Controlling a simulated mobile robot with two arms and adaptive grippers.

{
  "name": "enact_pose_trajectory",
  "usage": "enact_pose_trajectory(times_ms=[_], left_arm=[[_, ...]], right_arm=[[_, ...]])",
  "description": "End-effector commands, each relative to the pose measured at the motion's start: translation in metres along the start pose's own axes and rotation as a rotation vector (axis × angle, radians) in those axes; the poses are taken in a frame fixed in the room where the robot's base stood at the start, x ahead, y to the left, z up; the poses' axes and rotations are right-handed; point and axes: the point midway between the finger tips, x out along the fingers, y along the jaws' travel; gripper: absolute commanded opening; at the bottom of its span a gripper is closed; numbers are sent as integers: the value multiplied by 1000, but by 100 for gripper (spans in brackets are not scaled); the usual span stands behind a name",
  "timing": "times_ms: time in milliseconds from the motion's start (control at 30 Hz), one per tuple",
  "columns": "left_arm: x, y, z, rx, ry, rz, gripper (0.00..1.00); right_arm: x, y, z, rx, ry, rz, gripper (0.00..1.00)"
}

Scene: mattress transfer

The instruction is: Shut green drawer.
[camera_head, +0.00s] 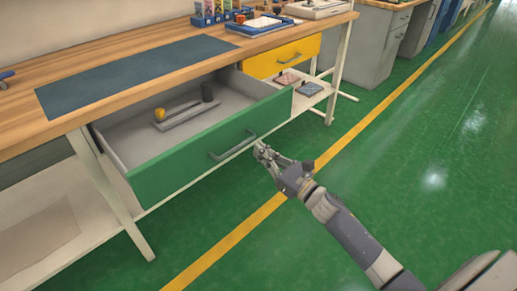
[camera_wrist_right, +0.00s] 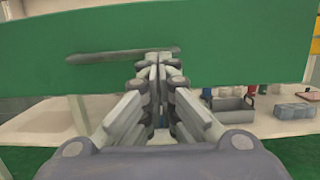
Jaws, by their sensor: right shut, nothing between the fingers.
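The green drawer (camera_head: 170,170) stands pulled out from under the wooden workbench in the head view. Its dark bar handle (camera_head: 232,146) is on the front face. In the right wrist view the green front (camera_wrist_right: 240,35) fills the upper part, with the handle (camera_wrist_right: 100,56) across it. My right gripper (camera_head: 260,146) is shut and empty, just in front of the drawer near the handle's right end. Its fingertips (camera_wrist_right: 158,58) overlap the handle in the wrist view; I cannot tell whether they touch. My left gripper is not in view.
A grey tool with a yellow knob (camera_head: 160,114) lies inside the drawer. A yellow drawer (camera_head: 280,57) is to its right. The bench's white leg (camera_head: 338,75) stands further right. Below are a lower shelf (camera_head: 45,235) and grey bin (camera_wrist_right: 233,110). Green floor is clear at right.

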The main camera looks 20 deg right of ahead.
Motion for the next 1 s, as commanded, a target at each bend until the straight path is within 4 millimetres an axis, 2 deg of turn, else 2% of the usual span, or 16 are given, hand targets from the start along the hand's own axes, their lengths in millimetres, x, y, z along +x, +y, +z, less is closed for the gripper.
enact_pose_trajectory(times_ms=[200, 767, 1000], left_arm=[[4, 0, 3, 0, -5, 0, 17], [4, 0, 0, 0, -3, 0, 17], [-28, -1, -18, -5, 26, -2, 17]], right_arm=[[15, 0, 0, 2, -1, 0, 0], [20, 0, -2, 1, 0, 0, 0], [40, 0, -6, 0, -3, 0, 0]])
